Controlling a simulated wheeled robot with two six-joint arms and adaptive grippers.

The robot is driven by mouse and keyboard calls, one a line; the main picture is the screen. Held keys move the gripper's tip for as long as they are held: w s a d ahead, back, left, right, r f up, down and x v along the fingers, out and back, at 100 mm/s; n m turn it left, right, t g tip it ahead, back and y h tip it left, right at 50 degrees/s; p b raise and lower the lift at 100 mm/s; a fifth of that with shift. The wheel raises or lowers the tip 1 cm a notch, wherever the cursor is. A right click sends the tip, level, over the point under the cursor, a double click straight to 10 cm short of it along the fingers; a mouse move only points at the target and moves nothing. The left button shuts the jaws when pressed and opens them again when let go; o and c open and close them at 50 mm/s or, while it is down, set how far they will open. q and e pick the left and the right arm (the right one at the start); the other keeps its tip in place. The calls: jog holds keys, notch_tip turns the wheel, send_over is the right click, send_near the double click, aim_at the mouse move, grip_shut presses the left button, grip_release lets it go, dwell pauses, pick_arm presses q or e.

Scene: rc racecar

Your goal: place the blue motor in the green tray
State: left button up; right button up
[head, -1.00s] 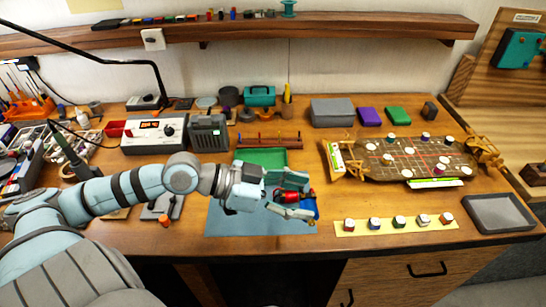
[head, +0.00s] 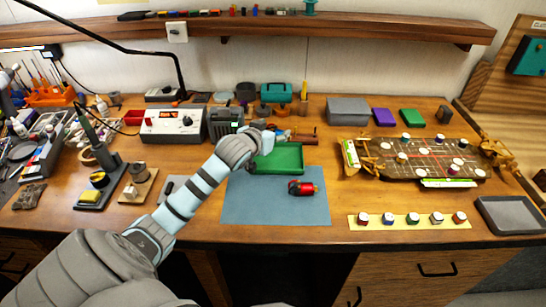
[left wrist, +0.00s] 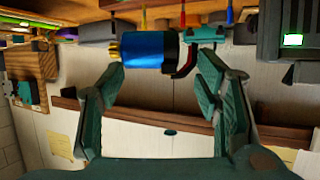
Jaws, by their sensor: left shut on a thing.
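The blue motor (left wrist: 148,49) is a blue cylinder with a black and red end, between the fingertips of my left gripper (left wrist: 160,66) in the left wrist view. My left gripper is shut on it. In the head view my left gripper (head: 268,138) is by the back left of the green tray (head: 290,161), mostly hidden by my own wrist.
A red motor (head: 302,188) lies on the blue mat (head: 260,208) in front of the tray. A power supply (head: 172,125) stands left of my wrist. A wooden tool rack (head: 308,138) is behind the tray. The car chassis (head: 415,160) lies to the right.

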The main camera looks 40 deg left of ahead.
pick_arm(q)
jog(key=f, duration=0.3)
jog(key=shift+s+a+f, duration=0.1)
jog(key=shift+s+f, duration=0.2)
jog(key=shift+s, duration=0.1)
jog(key=f, duration=0.1)
jog(key=f+b, duration=0.1)
jog(key=f, duration=0.2)
jog(key=shift+w+f, duration=0.3)
jog(key=shift+s, duration=0.1)
pick_arm(e)
jog(key=shift+s+f, duration=0.75)
jog(key=shift+f, duration=0.15)
pick_arm(q)
jog(key=o, duration=1.3)
jog(key=shift+s+r, duration=0.2)
jog(key=p+v, duration=0.2)
jog(key=v, duration=0.9)
jog(key=shift+s+d+p, duration=0.2)
jog(key=shift+s+p, duration=0.1)
jog(key=shift+s, duration=0.05)
jog(key=shift+w, duration=0.1)
pick_arm(e)
notch_tip(320, 180, up, 3)
jog(key=shift+f, duration=0.1)
